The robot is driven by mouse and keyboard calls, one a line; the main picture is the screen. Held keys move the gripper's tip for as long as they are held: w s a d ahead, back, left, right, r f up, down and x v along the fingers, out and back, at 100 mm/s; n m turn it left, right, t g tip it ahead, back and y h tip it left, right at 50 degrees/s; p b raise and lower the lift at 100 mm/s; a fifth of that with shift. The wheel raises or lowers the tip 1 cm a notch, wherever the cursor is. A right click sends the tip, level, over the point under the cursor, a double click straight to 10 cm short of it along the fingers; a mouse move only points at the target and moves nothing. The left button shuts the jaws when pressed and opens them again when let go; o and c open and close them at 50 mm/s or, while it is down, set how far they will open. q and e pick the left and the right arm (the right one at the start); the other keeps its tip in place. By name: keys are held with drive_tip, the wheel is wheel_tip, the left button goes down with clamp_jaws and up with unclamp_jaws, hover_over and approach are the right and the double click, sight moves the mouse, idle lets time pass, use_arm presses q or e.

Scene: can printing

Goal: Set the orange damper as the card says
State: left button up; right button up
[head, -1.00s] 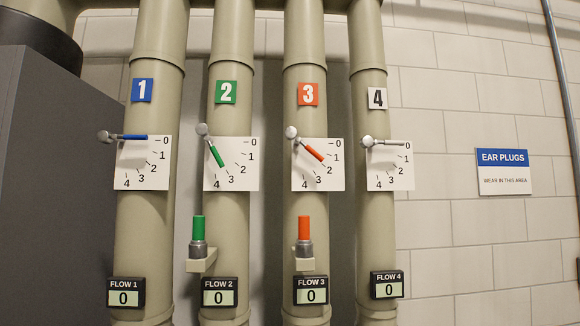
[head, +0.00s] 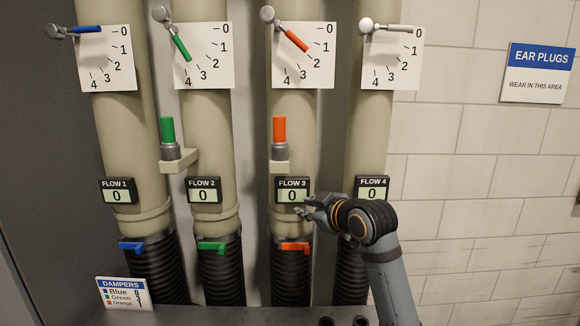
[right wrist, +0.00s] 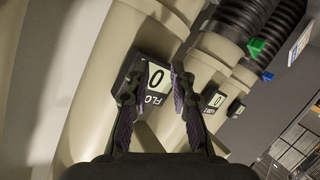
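On pipe 3, a white dial holds an orange lever (head: 294,39) slanting down right, pointing at about the 2 mark. A separate orange handle (head: 294,246) sits low on the same pipe above the black hose. The dampers card (head: 125,292), low left, lists Blue 0 and Green 3; the Orange number is too small to read surely. My right gripper (head: 303,210) is open and empty, in front of pipe 3 just below the FLOW 3 display (head: 293,190), above the low orange handle. The right wrist view shows its fingers (right wrist: 153,80) apart. My left gripper is not in view.
The green dial lever (head: 182,47) points near 3; the blue (head: 88,29) and white (head: 393,28) levers point near 0. Green (head: 167,130) and orange (head: 279,130) upright cylinders stand on brackets. Low green (head: 212,246) and blue (head: 132,246) handles sit left. Tiled wall is right.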

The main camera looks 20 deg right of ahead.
wheel_tip(320, 180, up, 18)
drive_tip(key=d+n+t+y, duration=0.1)
drive_tip(key=n+t, duration=0.2)
drive_tip(key=n+t+y, duration=0.3)
approach(300, 41)
drive_tip(key=p+x, duration=0.7)
drive_tip(key=x, duration=0.3)
drive_tip(key=shift+w+a+r, duration=0.1)
drive_tip(key=shift+w+a, duration=0.05)
drive_tip(key=shift+a, duration=0.1)
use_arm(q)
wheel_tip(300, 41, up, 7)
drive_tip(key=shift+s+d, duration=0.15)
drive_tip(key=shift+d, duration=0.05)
use_arm(e)
drive_tip(key=shift+w+d, duration=0.1)
drive_tip(key=shift+w, duration=0.15)
clamp_jaws()
drive_tip(key=shift+s+g, duration=0.1)
drive_tip(key=shift+g, duration=0.2)
